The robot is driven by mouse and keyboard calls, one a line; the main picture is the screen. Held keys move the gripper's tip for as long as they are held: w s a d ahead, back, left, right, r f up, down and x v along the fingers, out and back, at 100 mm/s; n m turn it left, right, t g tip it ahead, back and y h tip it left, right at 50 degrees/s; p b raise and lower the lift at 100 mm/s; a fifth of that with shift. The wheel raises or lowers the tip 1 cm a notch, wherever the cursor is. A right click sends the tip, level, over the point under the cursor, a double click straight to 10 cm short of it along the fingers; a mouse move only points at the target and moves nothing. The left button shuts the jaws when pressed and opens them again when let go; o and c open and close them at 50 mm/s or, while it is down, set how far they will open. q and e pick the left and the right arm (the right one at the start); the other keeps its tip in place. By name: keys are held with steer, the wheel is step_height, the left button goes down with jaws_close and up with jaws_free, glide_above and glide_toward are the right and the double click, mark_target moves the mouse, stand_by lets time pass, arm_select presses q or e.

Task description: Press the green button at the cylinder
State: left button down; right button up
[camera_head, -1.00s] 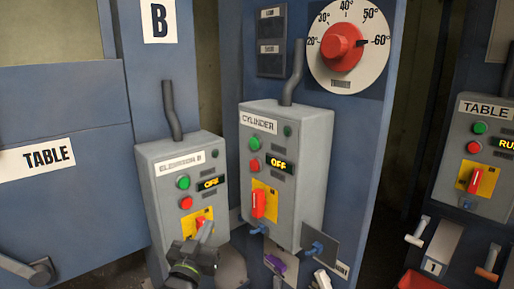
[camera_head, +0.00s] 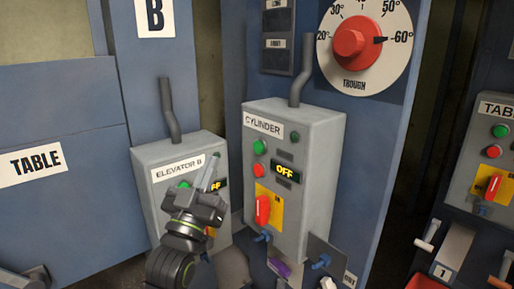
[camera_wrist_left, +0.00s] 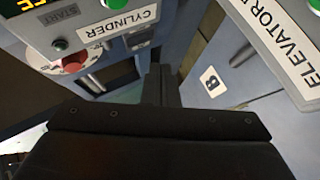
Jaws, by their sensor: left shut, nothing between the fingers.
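The grey cylinder control box (camera_head: 322,150) stands at the middle of the head view. Its green button (camera_head: 259,147) sits under the CYLINDER label, above a red button (camera_head: 258,170). The display beside them reads OFF. My left gripper (camera_head: 209,174) is shut and empty, in front of the elevator B box, left of and lower than the green button and apart from it. In the left wrist view the shut fingers (camera_wrist_left: 160,85) point up the picture, and the green button (camera_wrist_left: 115,4) is cut by the top edge. My right gripper is out of view.
The elevator B box (camera_head: 155,196) is behind my left gripper, which partly covers its buttons. A red rotary switch (camera_head: 263,210) sits low on the cylinder box. A trough dial (camera_head: 353,45) is above right, and the table box (camera_head: 483,158) is at the far right.

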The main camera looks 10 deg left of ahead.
mark_target(258, 147)
arm_select(q)
steer(key=w+d+b, duration=0.2)
steer(key=w+d, duration=0.3)
steer(key=w, duration=0.2)
steer(key=shift+d, duration=0.2)
stand_by(0.6)
stand_by(1.3)
steer(key=shift+w+d, duration=0.25)
steer(key=shift+w, duration=0.05)
